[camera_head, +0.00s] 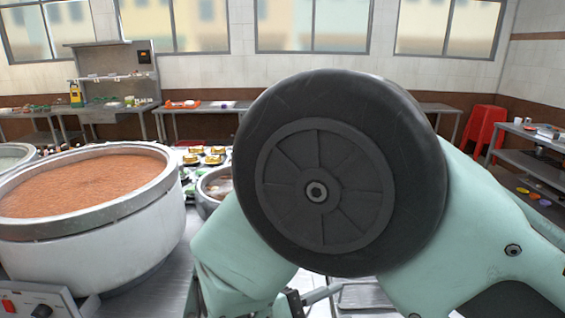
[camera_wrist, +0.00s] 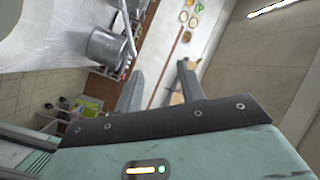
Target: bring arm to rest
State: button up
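In the wrist view my gripper (camera_wrist: 160,70) shows two dark fingers set apart. Nothing is between them, only the room farther off. In the head view my teal arm, with a large round black joint, is folded close to the camera and fills the middle and lower right. The arm hides much of the work area there. I cannot clearly make out the gripper in the head view.
A smaller pot (camera_head: 206,190) is partly hidden behind my arm. Red stools (camera_head: 484,128) and a metal shelf (camera_head: 545,175) stand at right. A steel pot (camera_wrist: 105,45) shows in the wrist view.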

jog(key=s+d+f+n+g+y+b, duration=0.1)
jog(key=s+d+n+g+y+b, duration=0.1)
jog(key=n, duration=0.8)
jog(key=s+d+f+n+g+y+b, duration=0.2)
jog(key=s+n+g+y+b, duration=0.1)
jog(key=n+y, duration=0.6)
jog(key=s+d+f+n+g+y+b, duration=0.1)
jog(key=s+d+n+g+y+b, duration=0.1)
jog(key=n, duration=0.9)
jog(key=s+g+y+b, duration=0.1)
jog(key=s+y+b, duration=0.1)
jog(key=s+y, duration=0.1)
jog(key=shift+s+d+f+b, duration=0.15)
jog(key=shift+s+d+b, duration=0.25)
jog(key=shift+s, duration=0.4)
